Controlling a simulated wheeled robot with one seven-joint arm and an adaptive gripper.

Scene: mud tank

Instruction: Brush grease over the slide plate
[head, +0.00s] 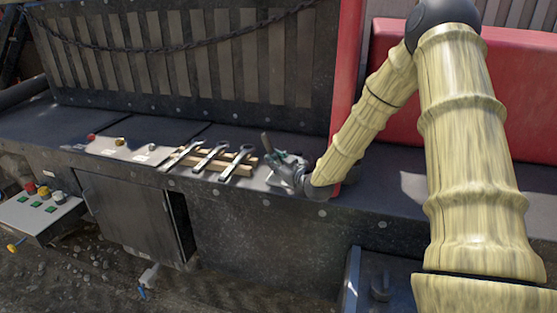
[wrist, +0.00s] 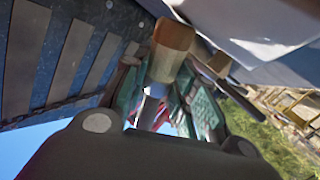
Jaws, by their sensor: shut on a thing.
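My gripper (head: 283,165) is low over the dark bench, just right of the wrenches, with its green-padded fingers showing. It is shut on a brush, whose brown handle (head: 266,143) sticks up from between the fingers. In the wrist view the brush's wooden part (wrist: 174,36) stands between the green pads, with a pale section below it. A light grey plate (head: 274,181) lies on the bench under my gripper, mostly hidden; I take it for the slide plate. A pale flat surface (wrist: 255,42) is beside the brush in the wrist view. I cannot tell whether bristles touch the plate.
Several wrenches (head: 210,158) lie on a wooden rack left of my gripper. Small knobs with labels (head: 120,142) are further left. A slatted dark wall (head: 180,55) rises behind, with a red post (head: 346,70). A control box (head: 40,213) stands at the lower left.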

